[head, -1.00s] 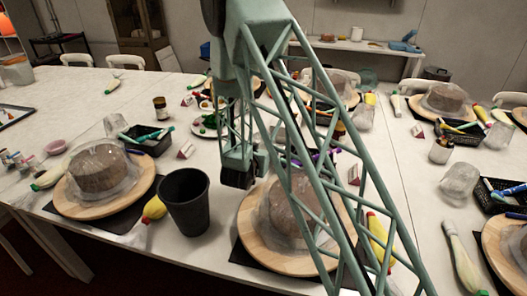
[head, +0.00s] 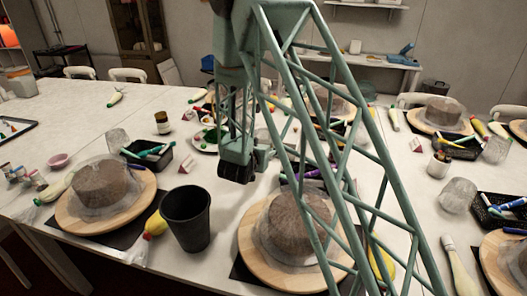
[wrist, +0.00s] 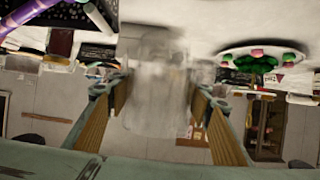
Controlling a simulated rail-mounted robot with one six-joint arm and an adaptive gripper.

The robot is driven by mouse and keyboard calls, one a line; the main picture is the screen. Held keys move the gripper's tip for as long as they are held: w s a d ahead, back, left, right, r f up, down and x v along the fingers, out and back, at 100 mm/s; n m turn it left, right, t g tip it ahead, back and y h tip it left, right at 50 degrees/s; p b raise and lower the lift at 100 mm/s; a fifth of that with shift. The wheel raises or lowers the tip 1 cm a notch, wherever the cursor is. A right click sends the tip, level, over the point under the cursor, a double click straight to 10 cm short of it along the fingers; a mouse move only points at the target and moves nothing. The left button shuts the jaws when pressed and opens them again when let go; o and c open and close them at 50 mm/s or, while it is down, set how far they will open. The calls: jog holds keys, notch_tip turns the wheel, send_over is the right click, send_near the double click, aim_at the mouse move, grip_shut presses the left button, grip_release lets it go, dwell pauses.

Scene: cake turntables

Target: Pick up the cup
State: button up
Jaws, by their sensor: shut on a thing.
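My gripper (head: 238,172) hangs over the table behind the middle turntable, in the centre of the head view. In the wrist view my gripper (wrist: 165,95) has its two fingers on either side of a clear, frosted cup (wrist: 155,85) and is shut on it. The cup looks blurred and see-through there. In the head view the held cup is hard to make out behind my gripper and arm. I cannot tell how far it is above the table.
A black cup (head: 187,222) stands front left of my gripper. Cakes under clear covers sit on wooden turntables (head: 75,218) at left and middle. A black basket (head: 150,158) with pens, a yellow bottle (head: 155,224) and a green plate (head: 203,146) are nearby.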

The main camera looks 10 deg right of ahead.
jog(key=shift+r, duration=0.35)
jog(key=shift+s, duration=0.1)
dwell(0.5)
jog(key=shift+s+d+r, duration=0.1)
jog(key=shift+s+r, duration=0.25)
jog(key=shift+r, duration=0.1)
jog(key=s+r+n+y, duration=0.2)
jog(key=s+r, duration=0.4)
jog(key=s, duration=0.2)
jog(key=shift+s+d+t, duration=0.3)
jog(key=shift+d+t, duration=0.1)
jog(key=shift+d, duration=0.05)
jog(key=shift+r, duration=0.1)
jog(key=shift+d, duration=0.15)
jog(key=d, duration=0.6)
jog(key=shift+d, duration=0.35)
